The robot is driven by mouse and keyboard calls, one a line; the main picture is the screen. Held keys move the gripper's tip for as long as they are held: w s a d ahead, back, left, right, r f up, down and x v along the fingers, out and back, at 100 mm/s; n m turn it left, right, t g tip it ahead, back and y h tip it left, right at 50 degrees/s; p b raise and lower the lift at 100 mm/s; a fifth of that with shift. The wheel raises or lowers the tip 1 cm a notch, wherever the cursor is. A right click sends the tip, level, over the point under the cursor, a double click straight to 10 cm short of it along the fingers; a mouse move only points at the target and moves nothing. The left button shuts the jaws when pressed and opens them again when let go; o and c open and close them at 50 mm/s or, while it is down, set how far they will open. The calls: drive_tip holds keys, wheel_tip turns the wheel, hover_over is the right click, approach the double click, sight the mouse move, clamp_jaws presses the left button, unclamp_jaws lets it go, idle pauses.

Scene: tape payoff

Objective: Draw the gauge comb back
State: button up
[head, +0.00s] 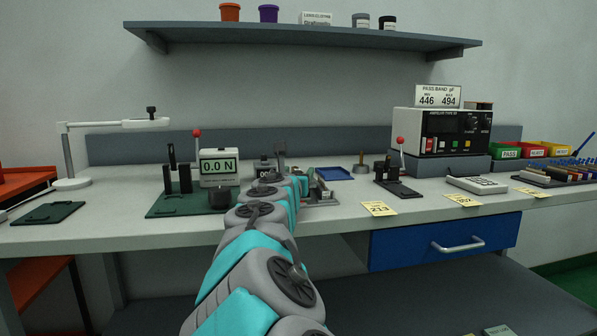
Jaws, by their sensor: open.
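My arm reaches forward over the middle of the bench (120,232), and its far end covers part of what lies behind it. My gripper (280,148) is small and far off at the arm's end; it is open, with nothing seen between its fingers. A small metal fixture (319,193) shows just right of the arm's end, partly hidden by it. I cannot make out the gauge comb for certain; it may be part of this fixture or hidden behind my arm.
Left of my arm are a force display (219,167) reading 0.0 N and a black stand on a green mat (165,207). A shelf (300,37) hangs above.

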drive_tip(key=shift+w+d+f, duration=0.15)
drive_tip(key=shift+w, duration=1.05)
clamp_jaws()
idle(0.6)
